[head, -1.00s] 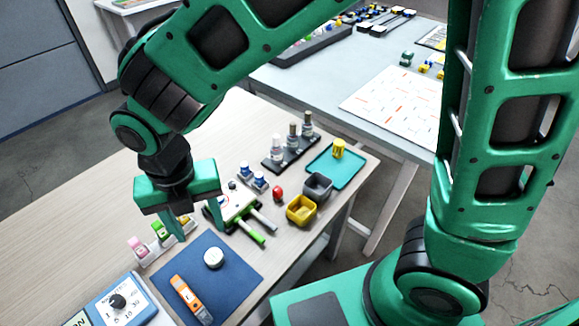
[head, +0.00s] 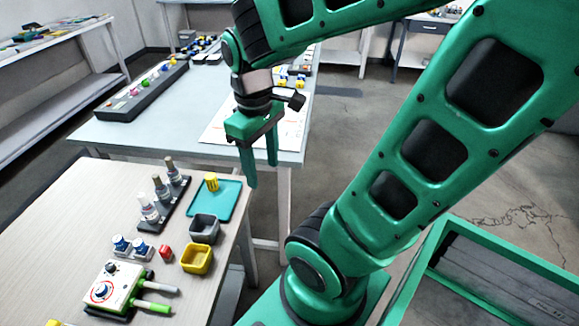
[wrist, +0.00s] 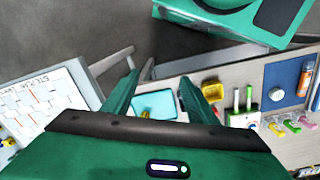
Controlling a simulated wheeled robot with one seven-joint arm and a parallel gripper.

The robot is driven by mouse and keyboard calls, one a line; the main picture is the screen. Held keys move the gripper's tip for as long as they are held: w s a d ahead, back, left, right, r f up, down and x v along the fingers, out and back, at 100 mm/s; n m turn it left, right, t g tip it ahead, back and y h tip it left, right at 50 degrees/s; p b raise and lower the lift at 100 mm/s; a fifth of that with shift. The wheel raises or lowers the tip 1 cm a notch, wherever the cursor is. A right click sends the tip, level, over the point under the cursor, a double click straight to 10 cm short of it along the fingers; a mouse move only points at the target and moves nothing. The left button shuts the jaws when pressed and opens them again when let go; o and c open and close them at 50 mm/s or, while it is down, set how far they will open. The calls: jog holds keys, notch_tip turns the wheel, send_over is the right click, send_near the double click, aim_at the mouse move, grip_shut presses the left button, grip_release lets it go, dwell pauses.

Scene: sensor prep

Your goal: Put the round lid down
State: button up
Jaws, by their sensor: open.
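A round white piece, which looks like the round lid (wrist: 277,94), lies on the blue mat (wrist: 290,74) at the right of the wrist view. The mat and this piece are outside the head view. My gripper (head: 262,173) is open and empty, raised beyond the right edge of the wooden table. Its two fingers point down, with nothing between them in the head view. The wrist view shows the fingers (wrist: 160,85) apart, well to the left of the mat.
A teal tray (head: 227,203) with a yellow piece stands near the table edge. Grey (head: 204,229) and yellow (head: 197,260) bins, a dark bottle rack (head: 172,211) and a white box with green-handled tools (head: 112,288) are nearby. A second table (head: 112,132) stands behind.

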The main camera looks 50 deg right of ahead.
jog(key=s+d+m, duration=0.4)
jog(key=s+m, duration=0.2)
jog(key=m, duration=0.2)
jog(key=shift+s+d+y, duration=0.15)
jog(key=shift+s+y, duration=0.2)
jog(key=shift+y, duration=0.05)
jog(key=shift+w+f, duration=0.3)
jog(key=shift+w, duration=0.35)
